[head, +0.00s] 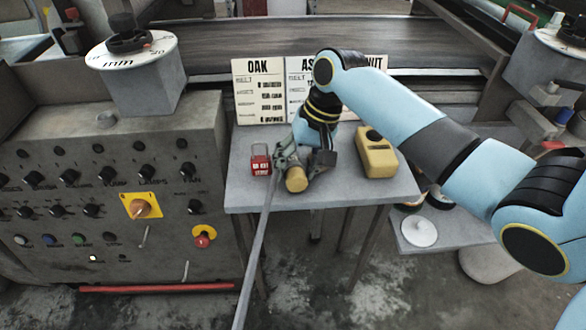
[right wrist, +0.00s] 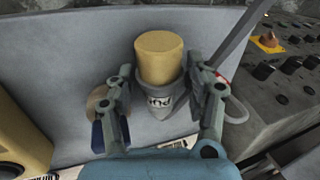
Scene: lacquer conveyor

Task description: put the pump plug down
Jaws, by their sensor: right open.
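The pump plug has a yellow round end (head: 297,179) and a grey body with a partly readable label (right wrist: 160,103). It is on the small grey table (head: 240,190), near the front edge, with its yellow end toward that edge. My right gripper (head: 294,167) reaches down over it from behind. In the right wrist view its open fingers (right wrist: 161,72) stand on either side of the plug, with a visible gap at least on the left. The gripper hides part of the plug in the head view. My left gripper is not in view.
A red padlock (head: 260,165) lies left of the plug, and a yellow box (head: 376,155) stands to the right. Sign cards (head: 259,92) stand at the table's back. A grey bar-like strip (head: 257,245) runs past the front edge. A control console (head: 120,200) stands left.

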